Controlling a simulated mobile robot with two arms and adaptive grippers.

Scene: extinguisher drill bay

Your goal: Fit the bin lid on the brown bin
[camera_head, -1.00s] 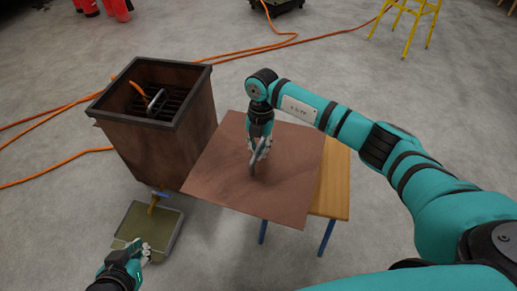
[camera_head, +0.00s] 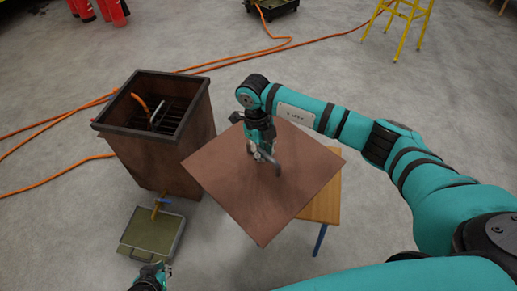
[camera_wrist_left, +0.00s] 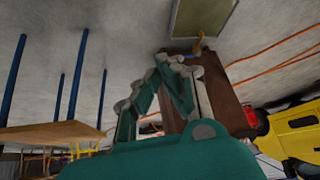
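The bin lid (camera_head: 225,180) is a flat, square brown plate with a grey handle (camera_head: 262,157) on top. My right gripper (camera_head: 259,150) is shut on the handle and holds the lid over the small wooden table, to the right of the bin. The brown bin (camera_head: 170,145) stands upright on the floor with its top open; its dark rim (camera_head: 200,90) is bare. My left gripper (camera_head: 165,268) is low at the bottom edge of the head view, apart from the bin and lid. Its fingers show in the left wrist view (camera_wrist_left: 180,65), but their opening is unclear.
A wooden table (camera_head: 320,205) stands partly under the lid. A shallow green tray (camera_head: 150,235) lies on the floor before the bin. An orange hose (camera_head: 60,180) runs behind and beside the bin, and an orange piece and a grey piece show inside it. A yellow ladder (camera_head: 400,30) stands farther back.

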